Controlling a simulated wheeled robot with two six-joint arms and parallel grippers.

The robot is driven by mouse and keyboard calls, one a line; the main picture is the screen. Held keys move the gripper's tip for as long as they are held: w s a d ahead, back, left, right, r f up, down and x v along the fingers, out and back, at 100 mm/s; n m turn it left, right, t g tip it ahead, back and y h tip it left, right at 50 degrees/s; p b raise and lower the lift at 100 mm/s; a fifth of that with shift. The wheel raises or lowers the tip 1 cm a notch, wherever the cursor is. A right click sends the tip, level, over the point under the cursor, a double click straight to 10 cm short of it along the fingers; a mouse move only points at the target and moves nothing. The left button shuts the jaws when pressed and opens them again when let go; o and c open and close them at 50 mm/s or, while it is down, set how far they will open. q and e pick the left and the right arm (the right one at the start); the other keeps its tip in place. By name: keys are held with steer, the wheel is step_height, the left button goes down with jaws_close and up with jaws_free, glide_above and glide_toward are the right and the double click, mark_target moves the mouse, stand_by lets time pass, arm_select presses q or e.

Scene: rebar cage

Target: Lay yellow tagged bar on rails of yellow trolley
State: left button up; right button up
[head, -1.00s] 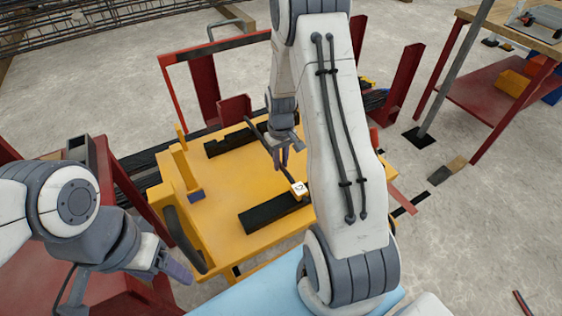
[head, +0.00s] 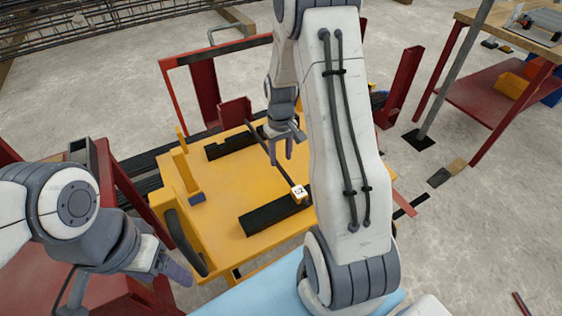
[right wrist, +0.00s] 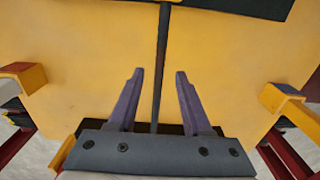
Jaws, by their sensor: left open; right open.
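The dark thin bar (head: 266,149) with a white marked tag (head: 299,192) at its near end lies across the yellow trolley (head: 222,178). It spans the trolley's two black rails, the far one (head: 228,145) and the near one (head: 268,216). My right gripper (head: 282,152) is over the middle of the bar. In the right wrist view its two fingers (right wrist: 158,95) stand open, one on each side of the bar (right wrist: 161,60), with a gap on both sides. My left gripper (head: 180,268) is open and empty at the trolley's near left corner.
A red frame (head: 215,90) and red posts (head: 401,88) stand behind the trolley. A wooden-topped bench (head: 520,30) with a red shelf is at the right. A red stand (head: 112,195) is at the left. My right arm covers the trolley's right side.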

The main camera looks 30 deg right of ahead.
arm_select(q)
steer(key=shift+r+p, duration=0.5)
steer(key=shift+r, duration=0.15)
arm_select(e)
step_height(320, 180, up, 8)
